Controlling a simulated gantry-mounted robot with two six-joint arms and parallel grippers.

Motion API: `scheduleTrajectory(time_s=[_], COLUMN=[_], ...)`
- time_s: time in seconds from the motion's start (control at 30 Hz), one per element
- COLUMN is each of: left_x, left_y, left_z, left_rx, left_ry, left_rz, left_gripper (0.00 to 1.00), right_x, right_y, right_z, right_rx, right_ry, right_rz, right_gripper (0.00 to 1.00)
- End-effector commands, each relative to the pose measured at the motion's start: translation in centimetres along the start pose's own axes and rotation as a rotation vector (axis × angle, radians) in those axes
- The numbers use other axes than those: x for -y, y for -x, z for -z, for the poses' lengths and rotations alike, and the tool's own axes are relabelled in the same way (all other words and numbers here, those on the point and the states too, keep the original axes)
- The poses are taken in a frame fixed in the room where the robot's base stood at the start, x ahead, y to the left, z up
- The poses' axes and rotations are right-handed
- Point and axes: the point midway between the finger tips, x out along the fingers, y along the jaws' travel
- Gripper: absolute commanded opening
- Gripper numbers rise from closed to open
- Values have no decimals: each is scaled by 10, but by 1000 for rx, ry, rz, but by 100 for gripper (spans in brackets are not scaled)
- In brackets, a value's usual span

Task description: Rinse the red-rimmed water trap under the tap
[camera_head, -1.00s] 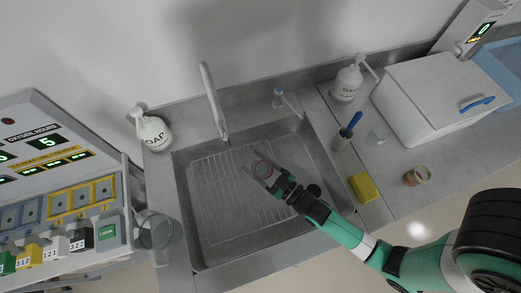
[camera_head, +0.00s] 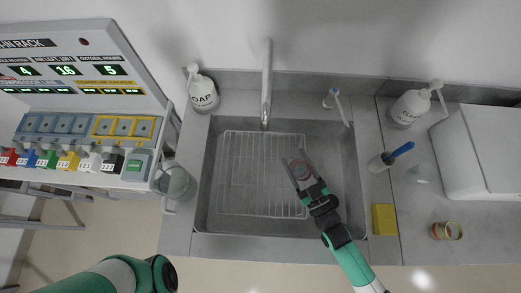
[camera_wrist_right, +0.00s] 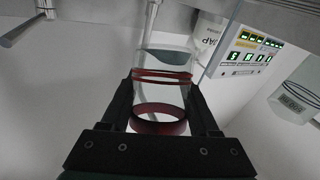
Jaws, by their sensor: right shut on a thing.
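The red-rimmed water trap (camera_head: 300,167) is a small clear cup with red bands. My right gripper (camera_head: 297,165) is shut on it above the right part of the sink (camera_head: 340,200). In the right wrist view the trap (camera_wrist_right: 160,118) sits between the two dark fingers of the right gripper (camera_wrist_right: 162,95). The tap (camera_head: 266,85) rises at the back of the sink, its spout end left of and behind the trap, apart from it. No running water is discernible. My left arm shows at the lower left, but its gripper is not visible.
A wire rack (camera_head: 260,180) lies in the sink. A soap bottle (camera_head: 202,92) and glass jug (camera_head: 175,182) stand left. A small spray tap (camera_head: 332,98), brush holder (camera_head: 380,161), yellow sponge (camera_head: 383,219), second bottle (camera_head: 410,107) and banded ring (camera_head: 446,231) are right.

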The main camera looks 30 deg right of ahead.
Motion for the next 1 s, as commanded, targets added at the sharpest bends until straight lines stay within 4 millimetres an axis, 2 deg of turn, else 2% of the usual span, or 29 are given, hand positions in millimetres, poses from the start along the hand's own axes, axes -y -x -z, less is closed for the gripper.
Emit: scheduleTrajectory(time_s=[0.63, 1.0], left_x=[0, 0], left_y=[-7, -7], left_z=[6, 6], left_rx=[0, 0], left_ry=[0, 0], left_rz=[0, 0], left_gripper=[46, 46], right_x=[2, 2], right_y=[60, 66], right_z=[6, 7], right_rx=[0, -2], right_ry=[0, 0], right_rz=[1, 0], right_gripper=[5, 5])
